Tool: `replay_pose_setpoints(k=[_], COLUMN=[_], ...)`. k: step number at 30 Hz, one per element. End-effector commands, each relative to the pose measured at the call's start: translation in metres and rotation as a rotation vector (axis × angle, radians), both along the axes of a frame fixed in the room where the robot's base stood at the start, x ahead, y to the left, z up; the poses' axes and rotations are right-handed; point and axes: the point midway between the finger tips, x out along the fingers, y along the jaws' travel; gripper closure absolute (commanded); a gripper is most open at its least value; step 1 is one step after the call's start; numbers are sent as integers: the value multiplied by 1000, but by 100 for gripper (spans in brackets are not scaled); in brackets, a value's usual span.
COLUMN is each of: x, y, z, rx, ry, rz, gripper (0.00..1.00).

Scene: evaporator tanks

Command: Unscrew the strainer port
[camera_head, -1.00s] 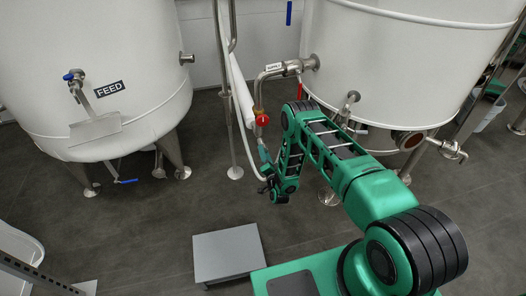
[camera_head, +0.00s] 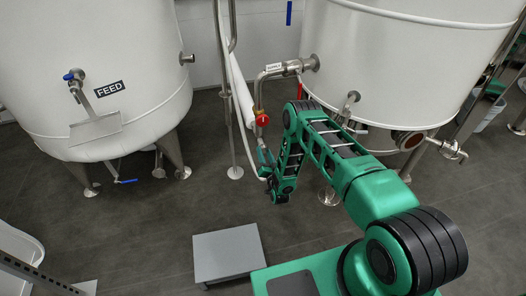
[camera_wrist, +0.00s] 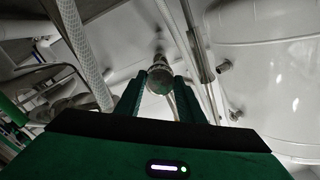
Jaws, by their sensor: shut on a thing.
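In the head view my gripper (camera_head: 266,160) is at the pipe run left of the right tank, below the red-handled valve (camera_head: 262,120). The arm hides part of that pipe, and the strainer port cannot be made out there.
The FEED tank (camera_head: 100,60) stands at left and another white tank (camera_head: 410,70) at right. A pipe labelled SUPPLY (camera_head: 284,68) runs from the right tank. A grey low platform (camera_head: 228,253) stands on the floor. A white braided hose (camera_wrist: 80,50) passes close by.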

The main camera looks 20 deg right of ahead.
Motion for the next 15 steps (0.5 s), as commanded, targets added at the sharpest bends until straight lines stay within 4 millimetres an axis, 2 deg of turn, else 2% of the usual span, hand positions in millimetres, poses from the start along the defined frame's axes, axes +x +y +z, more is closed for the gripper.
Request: replay_pose_setpoints(k=[1,4,10,15], x=[-4,-4,-4,-4], y=[5,5,5,4], z=[-5,-5,-6,-6], rx=[-4,-88,-362,-446], ry=[14,15,14,14], rz=[5,6,7,8], gripper=[100,100,100,100])
